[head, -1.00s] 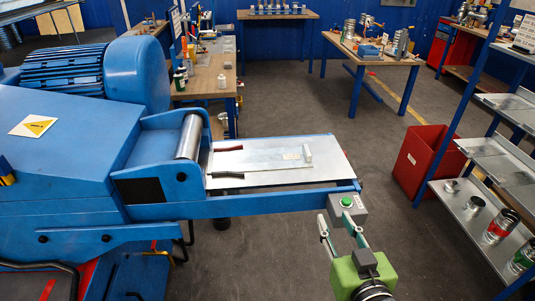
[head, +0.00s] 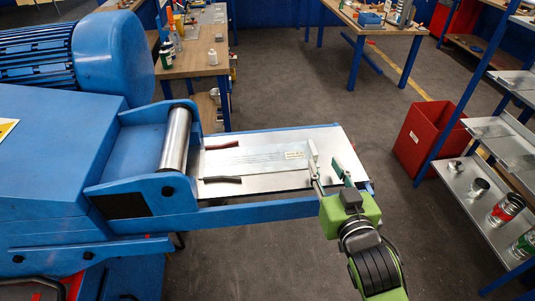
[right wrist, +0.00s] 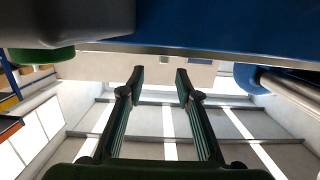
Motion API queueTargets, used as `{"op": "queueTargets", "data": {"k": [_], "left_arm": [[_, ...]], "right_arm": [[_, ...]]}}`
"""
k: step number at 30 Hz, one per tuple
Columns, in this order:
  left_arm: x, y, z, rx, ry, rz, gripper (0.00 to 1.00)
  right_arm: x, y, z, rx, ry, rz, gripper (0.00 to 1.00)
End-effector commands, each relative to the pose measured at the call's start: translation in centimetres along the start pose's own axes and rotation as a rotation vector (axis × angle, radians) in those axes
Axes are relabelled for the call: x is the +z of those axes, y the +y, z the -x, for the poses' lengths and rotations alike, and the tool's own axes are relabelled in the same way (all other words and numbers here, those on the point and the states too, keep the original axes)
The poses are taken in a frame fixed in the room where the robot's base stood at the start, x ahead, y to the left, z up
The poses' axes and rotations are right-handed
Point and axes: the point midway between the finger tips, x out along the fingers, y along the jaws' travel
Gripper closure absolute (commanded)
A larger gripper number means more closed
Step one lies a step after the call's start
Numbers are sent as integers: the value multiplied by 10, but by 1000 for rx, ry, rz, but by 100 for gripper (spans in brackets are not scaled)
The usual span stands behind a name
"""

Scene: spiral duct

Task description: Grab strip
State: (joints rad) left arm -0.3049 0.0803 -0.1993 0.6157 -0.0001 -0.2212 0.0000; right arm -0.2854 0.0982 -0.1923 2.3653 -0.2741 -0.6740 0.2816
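The strip (head: 245,161) is a thin grey metal sheet with a small label near its right end, lying flat on the blue machine's feed table (head: 337,148). The right wrist view shows the same gripper (right wrist: 160,80) open with nothing between the fingers. I cannot tell whether a finger touches the strip or the tab. My left gripper is not in view.
Two dark-handled pieces (head: 222,145) (head: 222,180) lie along the strip's edges. A metal roller (head: 175,139) is at the table's left end. A red bin (head: 428,138) and a shelf with cans (head: 507,210) stand right. The floor between is clear.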

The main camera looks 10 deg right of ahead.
Motion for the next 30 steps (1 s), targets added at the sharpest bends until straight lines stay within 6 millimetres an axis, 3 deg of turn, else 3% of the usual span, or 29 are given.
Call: {"op": "queueTargets", "data": {"k": [6,15,21,30], "left_arm": [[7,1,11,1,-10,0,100],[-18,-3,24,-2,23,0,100],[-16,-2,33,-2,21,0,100],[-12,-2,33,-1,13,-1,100]], "right_arm": [[-3,0,-32,0,1,0,69],[-5,-4,-56,0,1,-1,69],[-3,-6,-81,1,1,0,69],[0,-6,-89,1,1,-1,69]]}}
